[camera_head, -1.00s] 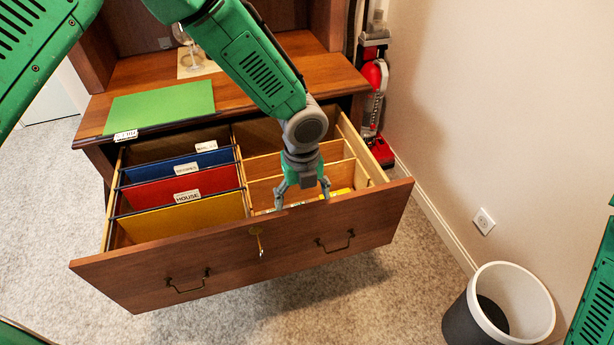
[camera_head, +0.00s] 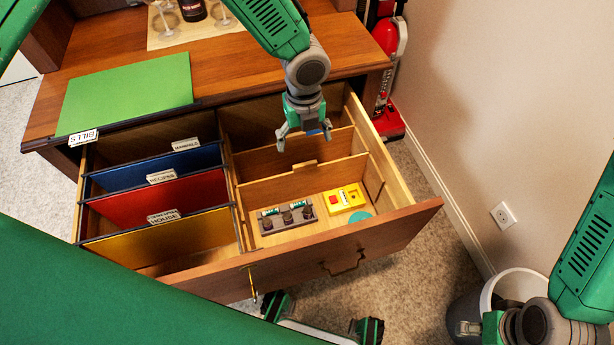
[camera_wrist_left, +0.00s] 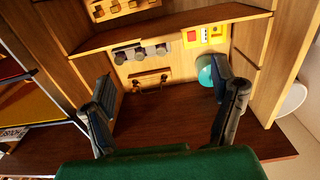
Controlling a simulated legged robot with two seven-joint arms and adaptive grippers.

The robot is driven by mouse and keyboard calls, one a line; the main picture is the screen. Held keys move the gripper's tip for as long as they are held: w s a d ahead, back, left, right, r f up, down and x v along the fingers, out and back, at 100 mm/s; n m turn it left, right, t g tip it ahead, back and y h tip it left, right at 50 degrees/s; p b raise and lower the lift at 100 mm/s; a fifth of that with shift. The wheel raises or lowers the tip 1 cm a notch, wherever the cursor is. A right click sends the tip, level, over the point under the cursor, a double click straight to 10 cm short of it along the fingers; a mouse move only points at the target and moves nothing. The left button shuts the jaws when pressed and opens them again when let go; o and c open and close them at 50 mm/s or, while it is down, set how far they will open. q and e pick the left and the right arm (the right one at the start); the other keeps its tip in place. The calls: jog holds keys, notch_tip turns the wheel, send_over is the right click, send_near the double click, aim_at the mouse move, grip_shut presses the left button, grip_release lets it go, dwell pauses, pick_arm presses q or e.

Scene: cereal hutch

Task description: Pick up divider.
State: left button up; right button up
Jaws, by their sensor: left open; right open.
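A thin wooden divider (camera_head: 300,181) with a small tab on its top edge stands upright across the right half of the open drawer. A second wooden divider (camera_head: 290,153) stands behind it. A wooden panel, which seems to be a divider, crosses the upper part of the left wrist view (camera_wrist_left: 180,24). My left gripper (camera_head: 305,138) is open and empty above the rear divider, pointing down. Its two spread fingers show in the wrist view, with nothing between them. My right gripper (camera_head: 470,328) is at the lower right, partly visible, away from the drawer.
The drawer's front right section holds a dark tray with knobs (camera_head: 287,217), a yellow box (camera_head: 345,198) and a teal round thing (camera_head: 361,217). Coloured folders (camera_head: 165,205) fill the left half. A green folder (camera_head: 128,90) lies on the desk. A waste bin (camera_head: 490,292) stands at right.

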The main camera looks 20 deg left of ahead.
pick_arm(q)
send_over(305, 164)
jog(key=f, duration=0.5)
jog(key=shift+a+b, duration=0.2)
jog(key=shift+b, duration=0.15)
jog(key=shift+a+f, duration=0.25)
jog(key=shift+f, duration=0.2)
jog(key=f, duration=0.2)
jog(key=d+f+b, duration=0.1)
jog(key=f, duration=0.1)
jog(key=shift+w+f, duration=0.1)
jog(key=shift+f, duration=0.2)
jog(key=shift+d+f, duration=0.1)
jog(key=shift+f, duration=0.05)
jog(key=shift+c, duration=0.8)
jog(key=shift+a, duration=0.2)
jog(key=c, duration=1.6)
pick_arm(e)
jog(key=shift+a+f, duration=0.25)
jog(key=shift+f, duration=0.9)
pick_arm(q)
jog(key=shift+d, duration=0.1)
